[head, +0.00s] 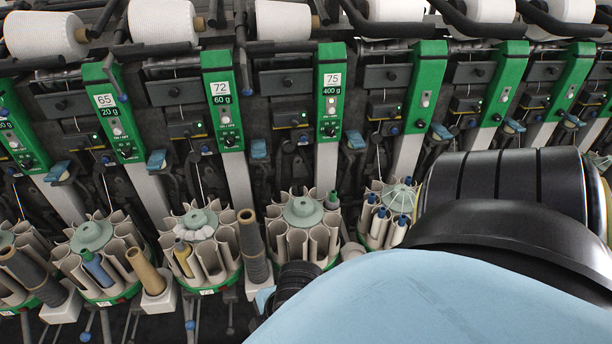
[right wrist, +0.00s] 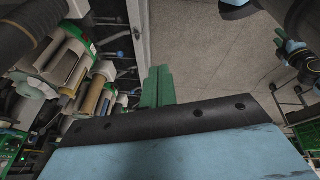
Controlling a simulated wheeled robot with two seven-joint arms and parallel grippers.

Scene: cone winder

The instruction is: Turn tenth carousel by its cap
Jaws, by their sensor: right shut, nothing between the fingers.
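Several carousels stand in a row along the machine in the head view, each a ring of grey pockets with a pale green cap on top. Caps show at the left (head: 92,234), left of centre (head: 199,219), at centre (head: 303,209) and right of centre (head: 398,198). I cannot tell which carousel is the tenth. My right arm covers the lower right of the head view and hides what lies behind it. My right gripper (right wrist: 157,87) shows its green fingers together and empty in the right wrist view, apart from the carousels at its left. My left gripper is not in view.
Brown and dark tubes (head: 146,270) stand on white holders between carousels. Green winding-unit panels (head: 329,92) rise behind, with white yarn cones (head: 161,20) above. In the right wrist view, bare floor (right wrist: 215,55) lies right of the fingers.

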